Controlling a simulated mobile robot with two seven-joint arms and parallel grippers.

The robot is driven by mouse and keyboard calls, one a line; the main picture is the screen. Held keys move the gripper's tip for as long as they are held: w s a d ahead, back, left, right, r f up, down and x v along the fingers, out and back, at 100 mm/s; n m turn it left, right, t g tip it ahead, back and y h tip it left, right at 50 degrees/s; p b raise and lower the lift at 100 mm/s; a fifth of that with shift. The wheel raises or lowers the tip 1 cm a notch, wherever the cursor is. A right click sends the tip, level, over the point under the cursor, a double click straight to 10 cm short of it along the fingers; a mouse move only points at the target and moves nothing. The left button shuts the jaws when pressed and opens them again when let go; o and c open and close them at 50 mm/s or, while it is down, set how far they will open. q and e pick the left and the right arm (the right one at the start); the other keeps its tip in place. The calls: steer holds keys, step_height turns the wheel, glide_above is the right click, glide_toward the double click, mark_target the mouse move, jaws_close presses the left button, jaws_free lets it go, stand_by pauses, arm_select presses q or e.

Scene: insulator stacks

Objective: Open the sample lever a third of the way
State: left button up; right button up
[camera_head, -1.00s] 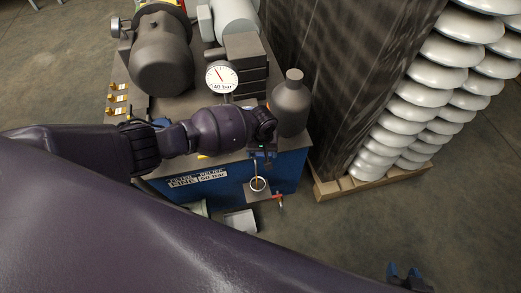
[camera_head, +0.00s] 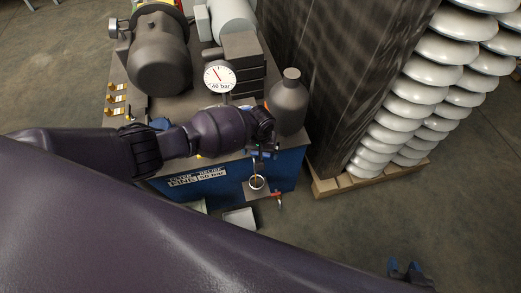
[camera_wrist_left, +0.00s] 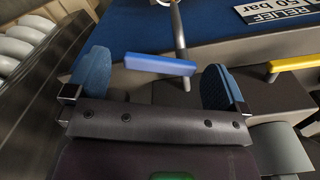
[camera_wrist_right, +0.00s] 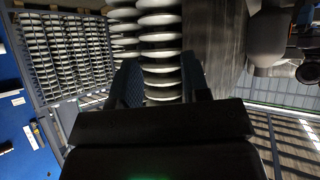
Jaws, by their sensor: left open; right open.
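A blue lever handle (camera_wrist_left: 160,64) lies crosswise beyond and between my left gripper's fingers in the left wrist view; no label for it is readable. My left gripper (camera_wrist_left: 157,85) is open, a finger to each side, with a gap visible between the handle and the right finger. In the head view my left gripper (camera_head: 262,150) is small and dark at the front edge of the blue power unit (camera_head: 220,180). My right gripper (camera_head: 405,270) is open and empty at the lower right, away from the unit. It also shows in the right wrist view (camera_wrist_right: 162,80).
A yellow handle (camera_wrist_left: 295,63) is right of the blue one. A gauge (camera_head: 219,78) and a dark bottle (camera_head: 289,100) stand on top. Insulator stacks (camera_head: 410,100) rise at right; floor (camera_head: 350,230) is clear.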

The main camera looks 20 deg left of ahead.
steer(key=shift+w+r, duration=0.1)
arm_select(q)
steer(key=shift+r, duration=0.3)
step_height(320, 180, up, 10)
steer(key=p, duration=0.3)
steer(key=shift+p, duration=0.3)
arm_select(e)
steer(key=shift+s+d+r, duration=0.15)
steer(key=shift+s+r, duration=0.5)
steer(key=shift+r, duration=0.25)
